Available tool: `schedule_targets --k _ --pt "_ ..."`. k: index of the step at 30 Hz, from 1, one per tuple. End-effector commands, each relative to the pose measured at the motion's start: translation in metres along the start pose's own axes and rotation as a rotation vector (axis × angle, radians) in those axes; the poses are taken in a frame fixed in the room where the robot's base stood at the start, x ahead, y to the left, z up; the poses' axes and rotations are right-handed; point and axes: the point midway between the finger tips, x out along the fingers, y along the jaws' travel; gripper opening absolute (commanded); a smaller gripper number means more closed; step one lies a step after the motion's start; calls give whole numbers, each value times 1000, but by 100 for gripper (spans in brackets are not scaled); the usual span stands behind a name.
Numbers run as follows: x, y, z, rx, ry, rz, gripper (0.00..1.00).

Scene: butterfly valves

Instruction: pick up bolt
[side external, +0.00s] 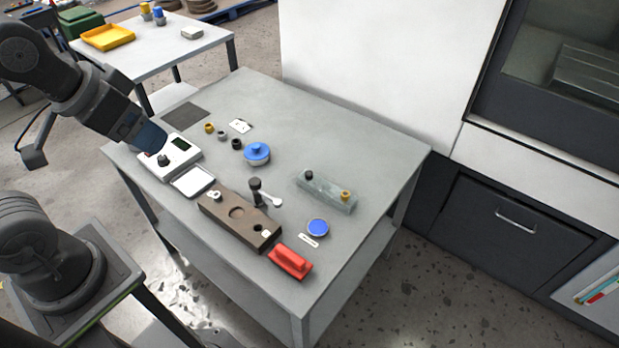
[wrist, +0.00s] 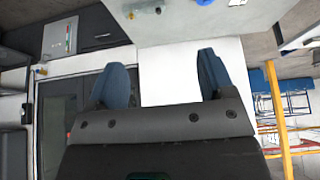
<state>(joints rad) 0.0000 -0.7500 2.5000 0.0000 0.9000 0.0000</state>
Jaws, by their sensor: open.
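No part is clearly recognisable as a bolt at this size. Small candidates in the side view are a brass piece (side external: 209,128), a grey piece (side external: 221,135) and a black piece (side external: 236,143) in a row on the grey table. A translucent tray (side external: 325,193) also bears a dark piece (side external: 308,175) and a brass piece (side external: 345,195). My gripper (side external: 152,138) hangs at the table's left edge, by the white device, apart from these. In the wrist view my gripper (wrist: 162,65) has its blue fingers wide apart with nothing between them.
A white device (side external: 170,157), a white tray (side external: 193,181), a brown fixture block (side external: 235,220), a red block (side external: 290,261), a dark upright part (side external: 256,190), a blue-topped part (side external: 257,152) and a blue disc (side external: 317,228) stand on the table. The table's far right is clear.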

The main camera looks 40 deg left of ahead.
Motion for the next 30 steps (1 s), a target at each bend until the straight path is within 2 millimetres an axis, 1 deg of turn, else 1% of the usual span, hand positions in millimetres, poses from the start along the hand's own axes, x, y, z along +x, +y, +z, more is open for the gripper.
schedule_targets --k 2,8,14,17,20,23,24,26,27,29,30 --pt "0 0 0 0 0 0 74" --pt "0 0 0 0 0 0 55" --pt "0 0 0 1 0 0 55" --pt "0 0 -6 22 -7 0 55" --pt "3 1 -22 95 -30 3 55" --pt "10 2 -50 223 -69 11 55" --pt "15 2 -63 283 -86 16 55" --pt "24 3 -83 376 -111 26 55" --pt "31 4 -96 438 -126 33 55" --pt "44 5 -114 530 -149 46 55" --pt "53 6 -126 592 -164 56 55"
